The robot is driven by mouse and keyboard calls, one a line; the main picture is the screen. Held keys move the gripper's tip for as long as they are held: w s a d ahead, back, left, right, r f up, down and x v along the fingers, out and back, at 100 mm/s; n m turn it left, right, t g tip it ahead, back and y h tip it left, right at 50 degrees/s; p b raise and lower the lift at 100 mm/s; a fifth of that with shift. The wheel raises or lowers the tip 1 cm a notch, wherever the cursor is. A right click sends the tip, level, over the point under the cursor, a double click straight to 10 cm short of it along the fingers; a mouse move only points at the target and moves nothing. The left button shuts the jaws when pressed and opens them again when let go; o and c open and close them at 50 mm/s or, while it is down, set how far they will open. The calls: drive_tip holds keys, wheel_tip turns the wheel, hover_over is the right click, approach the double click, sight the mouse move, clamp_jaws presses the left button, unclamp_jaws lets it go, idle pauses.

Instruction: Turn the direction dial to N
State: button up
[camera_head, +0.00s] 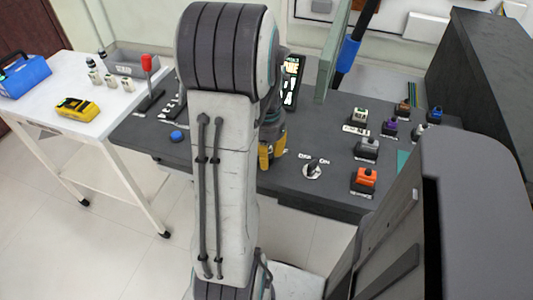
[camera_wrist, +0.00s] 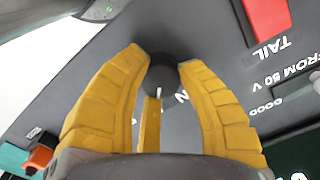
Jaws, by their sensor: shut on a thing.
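The direction dial (camera_wrist: 163,78) is a dark round knob on the grey panel in the wrist view. A short white mark on it points toward the bottom of the picture. A white letter, partly hidden and looking like an N, shows just right of the mark. My gripper (camera_wrist: 164,62) has its yellow fingers on both sides of the knob, shut on it. In the head view my gripper (camera_head: 268,152) is low over the dark desk, partly behind my arm, and the dial is hidden there.
A red part (camera_wrist: 268,20) labelled TAIL lies right of the dial. In the head view an ON-labelled knob (camera_head: 312,170) and several coloured connectors, one orange (camera_head: 364,180), stand to the right. A red-topped lever (camera_head: 149,75) and a blue button (camera_head: 177,136) are left.

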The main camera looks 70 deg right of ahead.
drive_tip(key=n, duration=0.4)
drive_tip(key=shift+f, duration=0.1)
drive_tip(key=shift+a+n, duration=0.1)
drive_tip(key=shift+n, duration=2.1)
drive_tip(key=o, duration=1.2)
wheel_tip(320, 180, up, 12)
drive_tip(key=shift+r, duration=0.1)
